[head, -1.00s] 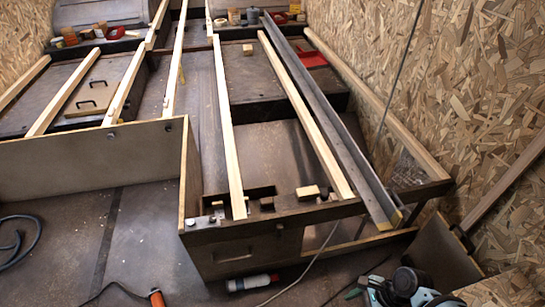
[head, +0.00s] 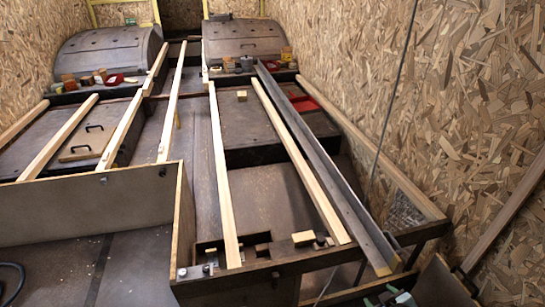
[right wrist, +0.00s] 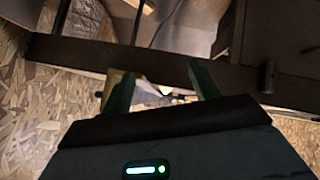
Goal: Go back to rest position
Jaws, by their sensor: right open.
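My right gripper (head: 390,297) shows only in part at the bottom edge of the head view, below the front end of the wooden frame. In the right wrist view its two green fingers (right wrist: 162,88) stand apart with nothing held between them. A dark beam (right wrist: 75,52) of the frame crosses behind the fingers. I cannot tell whether the fingers touch it. My left gripper is in neither view.
A wooden frame with long pale slats (head: 224,180) and a long dark beam (head: 325,165) fills the middle. Two wheel arches (head: 110,52) (head: 243,38) stand at the back. A chipboard wall (head: 460,110) bounds the right. Bare floor (head: 135,265) lies front left.

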